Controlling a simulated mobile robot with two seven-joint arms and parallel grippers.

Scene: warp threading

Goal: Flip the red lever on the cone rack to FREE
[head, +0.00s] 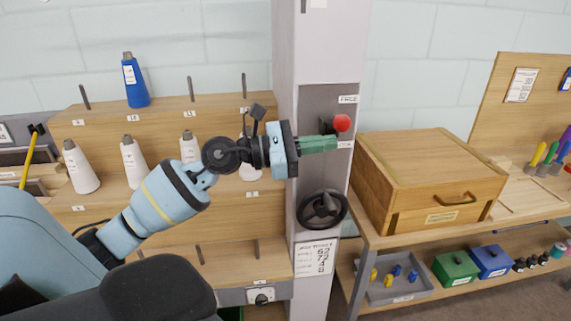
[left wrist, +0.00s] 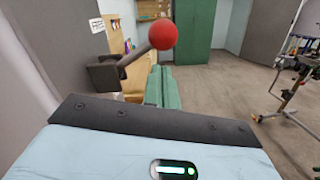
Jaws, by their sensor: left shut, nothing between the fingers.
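The red lever's ball knob (head: 342,122) is on the dark panel of the grey column, between the FREE label (head: 348,99) above and a second small label (head: 345,145) below. In the left wrist view the red knob (left wrist: 163,33) stands on a grey rod that juts from a dark pivot block (left wrist: 103,73). My left gripper (head: 322,143) has green fingers, shut and empty, just below the knob in the head view. In the left wrist view the fingers (left wrist: 163,87) are below the knob; contact cannot be told. My right gripper is out of view.
A black handwheel (head: 322,209) sits lower on the column (head: 320,50). The cone rack's wooden shelves (head: 215,105), with white cones and a blue cone (head: 135,82), are at left. A wooden box (head: 430,175) stands close right of the column.

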